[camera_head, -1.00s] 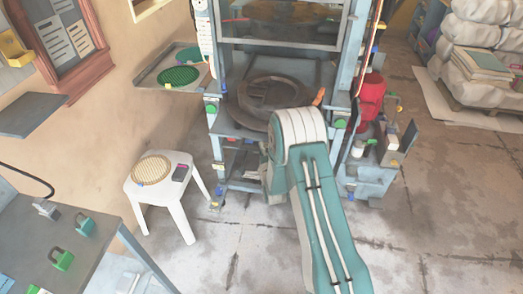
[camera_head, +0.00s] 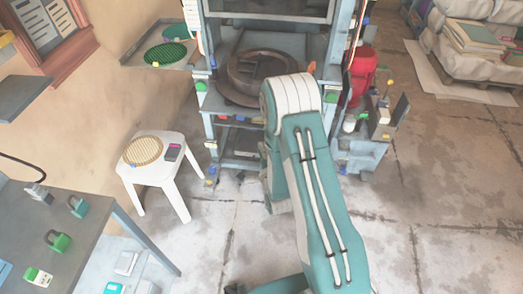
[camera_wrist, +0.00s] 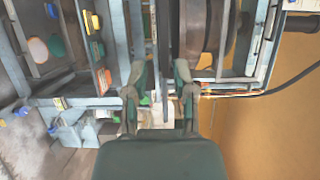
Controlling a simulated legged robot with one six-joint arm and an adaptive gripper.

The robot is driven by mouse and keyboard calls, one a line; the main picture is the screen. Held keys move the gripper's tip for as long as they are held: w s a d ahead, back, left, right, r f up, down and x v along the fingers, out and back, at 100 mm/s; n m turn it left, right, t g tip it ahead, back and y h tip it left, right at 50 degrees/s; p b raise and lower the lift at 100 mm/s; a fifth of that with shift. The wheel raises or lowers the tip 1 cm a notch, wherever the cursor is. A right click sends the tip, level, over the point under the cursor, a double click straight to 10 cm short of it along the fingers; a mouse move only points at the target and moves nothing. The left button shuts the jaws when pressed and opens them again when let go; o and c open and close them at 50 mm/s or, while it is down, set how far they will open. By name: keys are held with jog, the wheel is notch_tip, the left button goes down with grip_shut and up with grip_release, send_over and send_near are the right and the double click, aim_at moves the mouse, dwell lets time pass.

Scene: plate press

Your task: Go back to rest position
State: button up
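My gripper (camera_wrist: 160,90) shows in the wrist view, with its two fingers spread apart and nothing visible between them. It faces the blue-grey frame of the plate press, which looks turned on its side in that view. In the head view my arm rises in front of the press (camera_head: 206,125), and the gripper itself is hidden behind the arm. The round dark mould (camera_head: 247,75) sits on the press bed, partly covered by my arm.
A white stool (camera_head: 150,173) with a round woven plate (camera_head: 143,151) and a phone-like item stands left. A grey table (camera_head: 95,225) with padlocks is at front left. A red container (camera_head: 363,70) stands right of the press. The floor (camera_head: 450,180) at right is clear.

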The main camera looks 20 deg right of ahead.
dwell(0.4)
notch_tip(320, 180, up, 18)
jog(key=s+n+g, duration=0.2)
jog(key=n+g, duration=0.4)
jog(key=n, duration=0.3)
jog(key=s+r+n+g, duration=0.3)
jog(key=s+r+n, duration=0.1)
jog(key=s, duration=0.9)
jog(key=s+r+n+g, duration=0.3)
jog(key=s+r+n, duration=0.2)
jog(key=s, duration=0.8)
jog(key=shift+s+a+r, duration=0.15)
jog(key=shift+s+r, duration=0.25)
jog(key=shift+r, duration=0.15)
